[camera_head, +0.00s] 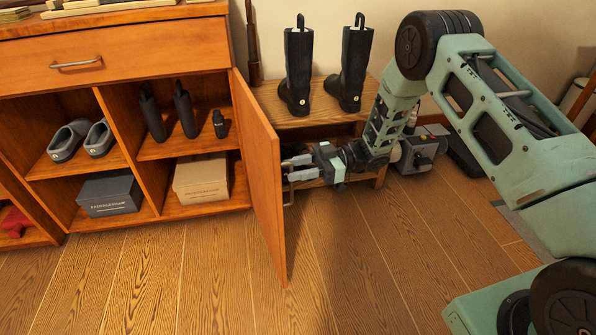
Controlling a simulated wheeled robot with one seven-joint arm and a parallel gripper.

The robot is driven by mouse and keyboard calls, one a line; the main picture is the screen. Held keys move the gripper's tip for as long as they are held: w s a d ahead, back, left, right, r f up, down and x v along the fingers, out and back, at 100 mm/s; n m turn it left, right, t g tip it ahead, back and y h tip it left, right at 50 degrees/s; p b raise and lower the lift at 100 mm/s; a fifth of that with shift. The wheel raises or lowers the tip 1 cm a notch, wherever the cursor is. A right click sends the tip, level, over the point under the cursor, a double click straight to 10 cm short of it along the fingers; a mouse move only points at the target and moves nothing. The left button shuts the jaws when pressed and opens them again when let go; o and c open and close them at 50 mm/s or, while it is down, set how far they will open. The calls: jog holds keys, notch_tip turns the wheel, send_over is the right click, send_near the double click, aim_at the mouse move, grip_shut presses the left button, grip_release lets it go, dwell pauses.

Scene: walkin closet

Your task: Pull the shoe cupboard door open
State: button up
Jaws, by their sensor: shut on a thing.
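The shoe cupboard (104,232) is orange-brown wood. Its door (258,165) stands swung well out at the right side of the opening, so the shelves inside show. My gripper (292,168) is on the outer, right-hand side of the door, near its free edge. Its two pale fingers are shut on the metal door handle (288,194), whose lower part shows below them; the fingers and door edge hide the rest.
Inside are grey clogs (82,140), dark boots (169,114), a dark shoebox (110,193) and a tan shoebox (202,178). A drawer (110,58) above is shut. A bench (318,112) with tall black boots (299,66) stands right of the door. The wooden floor (190,275) in front is clear.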

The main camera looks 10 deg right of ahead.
jog(key=d+p, duration=0.3)
jog(key=d, duration=1.4)
jog(key=shift+w+d, duration=0.2)
jog(key=shift+w, duration=0.25)
